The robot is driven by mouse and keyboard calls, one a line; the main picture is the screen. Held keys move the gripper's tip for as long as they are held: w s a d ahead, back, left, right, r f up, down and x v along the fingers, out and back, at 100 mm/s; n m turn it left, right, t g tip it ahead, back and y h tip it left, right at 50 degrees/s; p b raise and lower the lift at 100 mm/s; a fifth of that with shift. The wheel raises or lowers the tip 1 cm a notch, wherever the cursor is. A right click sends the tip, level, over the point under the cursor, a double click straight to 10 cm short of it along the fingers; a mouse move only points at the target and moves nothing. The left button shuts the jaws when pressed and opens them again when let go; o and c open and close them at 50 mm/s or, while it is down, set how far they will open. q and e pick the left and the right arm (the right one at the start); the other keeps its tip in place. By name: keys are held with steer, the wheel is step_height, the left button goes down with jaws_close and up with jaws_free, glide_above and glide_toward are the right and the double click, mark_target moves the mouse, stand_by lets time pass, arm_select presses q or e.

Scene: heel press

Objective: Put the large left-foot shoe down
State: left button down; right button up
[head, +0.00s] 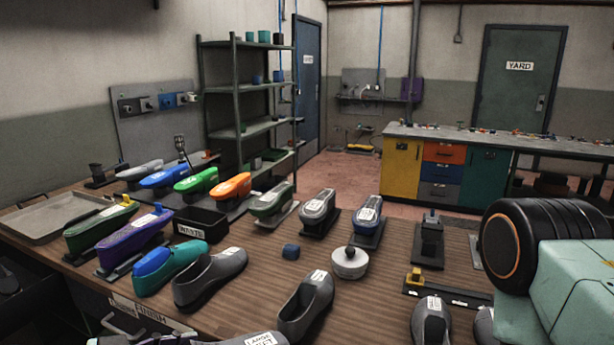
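A grey shoe (262,340) lies at the bottom edge, mostly cut off. Its white label seems to read "LARGE" and a word ending in "FT". Other grey shoes with white labels stand on the wooden bench: one at the left front (212,278), one at the middle front (307,305) and one at the lower right (432,322). Their labels are too small to read surely. A black and mint-green arm link (545,245), seemingly mine, covers the right side.
Coloured shoe forms on stands line the bench (390,285), such as an orange one (231,187) and a purple one (132,232). A tray (35,235) lies left.

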arm_select(q)
step_height(320, 180, down, 15)
steer(key=b, duration=1.4)
steer(key=shift+s, duration=0.3)
steer(key=shift+w, duration=0.15)
steer(key=shift+s+a+f, duration=0.1)
steer(key=shift+s+f, duration=0.2)
steer(key=shift+f, duration=0.6)
steer(key=shift+s+d+f, duration=0.1)
steer(key=shift+s+f, duration=0.15)
steer(key=shift+f, duration=0.7)
steer(key=shift+s+a+f, duration=0.1)
steer(key=shift+s+f, duration=0.2)
steer(key=shift+f, duration=0.6)
